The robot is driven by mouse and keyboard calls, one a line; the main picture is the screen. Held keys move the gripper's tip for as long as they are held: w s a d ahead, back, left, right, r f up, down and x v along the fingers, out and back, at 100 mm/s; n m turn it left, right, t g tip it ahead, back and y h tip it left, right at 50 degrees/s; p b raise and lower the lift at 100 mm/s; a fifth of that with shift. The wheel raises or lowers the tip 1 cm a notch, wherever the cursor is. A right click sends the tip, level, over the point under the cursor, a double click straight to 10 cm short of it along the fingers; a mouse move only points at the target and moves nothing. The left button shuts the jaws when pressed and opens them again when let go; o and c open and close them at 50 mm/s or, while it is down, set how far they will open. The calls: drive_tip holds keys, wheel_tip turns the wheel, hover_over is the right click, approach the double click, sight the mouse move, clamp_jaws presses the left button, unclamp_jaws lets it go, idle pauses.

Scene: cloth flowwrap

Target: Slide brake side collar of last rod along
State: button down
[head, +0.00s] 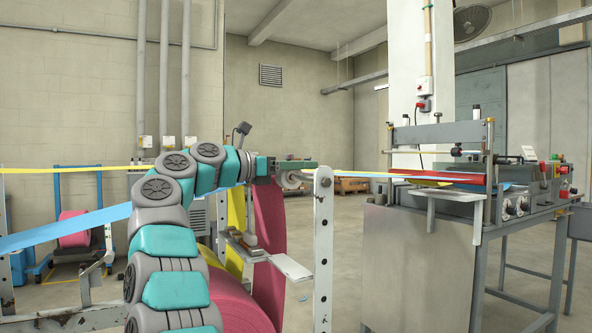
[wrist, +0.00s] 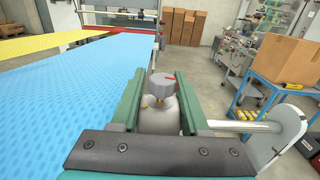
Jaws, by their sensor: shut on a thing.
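In the wrist view my gripper (wrist: 162,100) is shut on a grey collar (wrist: 160,118), one green finger on each side. The fingers hide the rod around the collar. In the head view my gripper (head: 296,165) is at the top of a pale post with holes (head: 323,235); the collar is hard to make out there.
A blue textured web (wrist: 75,100) runs close by the left finger in the wrist view, with a yellow web (wrist: 60,42) beyond it. A machine (head: 440,150) stands at the right, with open floor (head: 350,250) between.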

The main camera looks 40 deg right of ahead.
drive_tip(key=shift+w, duration=0.1)
drive_tip(key=shift+c, duration=2)
unclamp_jaws()
drive_tip(key=v, duration=0.7)
drive_tip(key=shift+a, duration=0.4)
drive_tip(key=shift+w, duration=0.1)
